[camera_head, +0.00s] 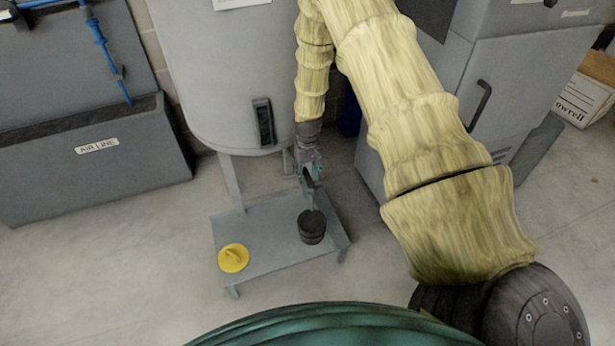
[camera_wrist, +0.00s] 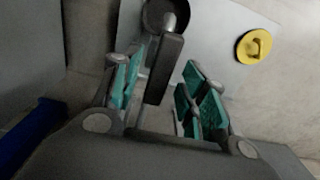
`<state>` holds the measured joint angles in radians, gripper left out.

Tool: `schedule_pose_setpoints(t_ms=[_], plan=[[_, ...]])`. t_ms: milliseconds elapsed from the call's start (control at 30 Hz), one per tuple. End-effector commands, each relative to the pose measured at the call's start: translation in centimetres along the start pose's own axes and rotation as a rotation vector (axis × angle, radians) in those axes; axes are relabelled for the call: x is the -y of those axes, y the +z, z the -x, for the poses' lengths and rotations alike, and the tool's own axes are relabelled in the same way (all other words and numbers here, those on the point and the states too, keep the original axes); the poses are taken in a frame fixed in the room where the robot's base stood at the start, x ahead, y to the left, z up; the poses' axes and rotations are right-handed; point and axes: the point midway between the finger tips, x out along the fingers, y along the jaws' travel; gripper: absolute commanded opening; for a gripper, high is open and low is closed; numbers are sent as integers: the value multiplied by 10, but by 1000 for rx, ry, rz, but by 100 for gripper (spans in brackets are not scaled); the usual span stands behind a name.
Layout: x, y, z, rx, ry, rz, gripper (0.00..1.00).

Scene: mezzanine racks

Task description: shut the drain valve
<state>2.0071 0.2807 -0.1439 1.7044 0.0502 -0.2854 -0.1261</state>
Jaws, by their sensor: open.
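The drain valve shows as a dark lever (camera_wrist: 164,70) with a pale metal pipe end beyond it in the wrist view. In the head view, the dark lever (camera_head: 308,178) is small and partly hidden by my gripper (camera_head: 311,166) below the tank. My gripper (camera_wrist: 160,76) is open, with teal pads on both sides of the lever. The lever looks closer to the left pad; I cannot tell whether it touches. The valve body is mostly hidden. A dark bucket (camera_head: 311,227) stands below the valve; it also shows behind the lever in the wrist view (camera_wrist: 154,17).
The grey tank (camera_head: 215,75) stands on legs above a low grey platform (camera_head: 270,252). A yellow lid-like piece (camera_head: 233,258) lies on the platform, left of the bucket. A grey cabinet (camera_head: 505,95) is at right, and an "AIR LINE" bin (camera_head: 90,175) at left. Floor is clear in front.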

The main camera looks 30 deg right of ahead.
Motion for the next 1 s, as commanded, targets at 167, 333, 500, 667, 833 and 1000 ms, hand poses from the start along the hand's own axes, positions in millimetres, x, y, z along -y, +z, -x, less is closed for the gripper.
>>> schedule_pose_setpoints(t_ms=[167, 333, 500, 667, 833, 1000], plan=[[0, 0, -15, 0, 0, 1, 43], [0, 0, -20, 0, 0, 1, 43], [0, 0, -21, -1, 0, 1, 43], [0, 0, -20, -1, 0, 1, 28], [0, 0, -20, -1, 0, 1, 0], [0, 0, -20, -1, 0, -3, 0]])
